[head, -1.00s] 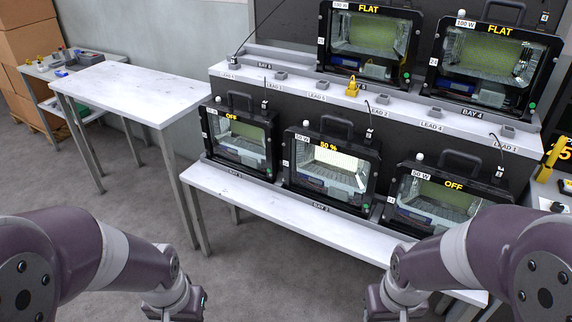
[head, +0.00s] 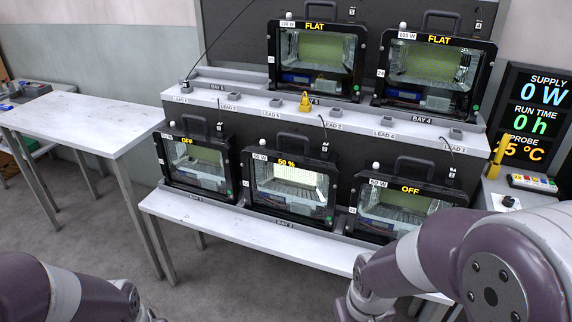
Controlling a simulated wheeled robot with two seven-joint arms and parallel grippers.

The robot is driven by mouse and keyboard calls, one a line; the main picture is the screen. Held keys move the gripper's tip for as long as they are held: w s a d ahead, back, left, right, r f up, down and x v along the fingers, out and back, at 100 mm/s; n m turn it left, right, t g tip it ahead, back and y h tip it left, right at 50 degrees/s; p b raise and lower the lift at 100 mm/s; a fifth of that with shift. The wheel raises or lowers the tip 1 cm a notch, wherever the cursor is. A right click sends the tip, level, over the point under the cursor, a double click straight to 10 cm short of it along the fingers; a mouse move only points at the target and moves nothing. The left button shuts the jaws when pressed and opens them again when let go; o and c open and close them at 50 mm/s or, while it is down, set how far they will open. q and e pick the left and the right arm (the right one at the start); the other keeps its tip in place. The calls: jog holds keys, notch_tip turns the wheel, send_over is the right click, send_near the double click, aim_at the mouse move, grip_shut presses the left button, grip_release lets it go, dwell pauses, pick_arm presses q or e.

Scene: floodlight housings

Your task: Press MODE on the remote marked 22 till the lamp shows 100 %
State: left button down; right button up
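A small pale remote (head: 533,183) with coloured buttons lies on the right-hand table, below the display; its number is too small to read surely. The lamp reading 50 % (head: 290,186) stands in the middle of the lower row, labelled 50 W, and its panel is lit. The lower lamps to its left (head: 197,163) and right (head: 404,203) read OFF. My left and right arms reach in at the bottom corners. Both grippers' fingers are below the picture edge, well away from the remote.
Two 100 W lamps, both reading FLAT, stand on the upper shelf (head: 235,105). A yellow object (head: 305,102) sits on that shelf. A display (head: 540,115) shows 0 W and 0 h. A yellow upright tool (head: 497,163) and a dark knob (head: 508,201) are near the remote. The left table (head: 85,118) is bare.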

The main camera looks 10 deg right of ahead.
grip_shut()
dwell(0.8)
dwell(0.6)
notch_tip(320, 180, up, 7)
jog(key=p, duration=0.7)
